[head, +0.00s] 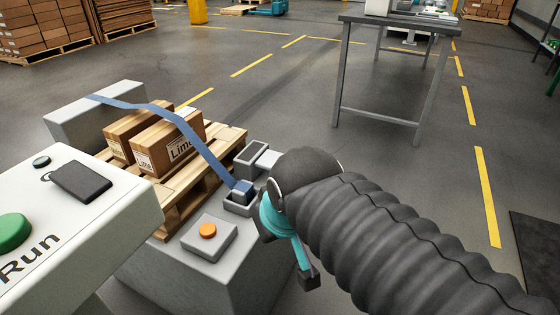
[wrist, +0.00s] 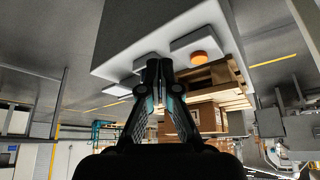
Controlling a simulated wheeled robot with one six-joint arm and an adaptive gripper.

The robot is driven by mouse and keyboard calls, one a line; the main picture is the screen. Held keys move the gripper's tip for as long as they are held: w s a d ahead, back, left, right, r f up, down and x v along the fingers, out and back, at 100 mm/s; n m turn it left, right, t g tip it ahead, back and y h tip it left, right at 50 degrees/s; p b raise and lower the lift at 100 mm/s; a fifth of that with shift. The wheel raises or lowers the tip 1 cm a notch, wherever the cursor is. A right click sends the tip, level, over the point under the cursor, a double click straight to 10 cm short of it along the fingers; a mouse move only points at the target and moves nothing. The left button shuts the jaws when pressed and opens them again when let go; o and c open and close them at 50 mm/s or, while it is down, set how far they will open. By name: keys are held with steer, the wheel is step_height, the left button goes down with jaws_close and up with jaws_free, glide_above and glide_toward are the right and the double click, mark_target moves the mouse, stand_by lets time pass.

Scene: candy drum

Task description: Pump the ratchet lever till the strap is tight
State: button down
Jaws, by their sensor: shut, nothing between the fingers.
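A blue strap (head: 188,130) runs from the top of a grey block (head: 85,122) over two cartons (head: 172,146), one marked "Lime", down to a small grey housing (head: 240,202) with a blue piece in it. The strap bows above the cartons in places. Behind this housing are a dark-topped grey box (head: 250,158) and a lighter piece; I cannot tell which part is the ratchet lever. My gripper (head: 308,278) points down, right of the grey stand, apart from the housing. In the wrist view its fingers (wrist: 160,68) are together and empty.
An orange button (head: 208,230) on a grey box stands left of my gripper; it also shows in the wrist view (wrist: 199,57). A wooden pallet (head: 185,205) carries the cartons. A panel with a green "Run" button (head: 13,231) is at left. Floor to the right is mostly clear.

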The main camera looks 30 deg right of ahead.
steer(key=w+d+r+n+g, duration=0.2)
steer(key=w+d+r, duration=0.15)
steer(key=w, duration=0.45)
steer(key=n+g+b, duration=0.3)
steer(key=n, duration=0.4)
glide_toward(272, 161)
steer(key=d, duration=0.1)
steer(key=s+d, duration=0.1)
steer(key=shift+s+d+r+y, duration=0.1)
steer(key=shift+s+d+y, duration=0.05)
steer(key=shift+d+y, duration=0.25)
steer(key=f+b, duration=0.6)
steer(key=f, duration=0.1)
steer(key=shift+w+a, duration=0.2)
steer(key=shift+a, duration=0.05)
steer(key=shift+f, duration=0.1)
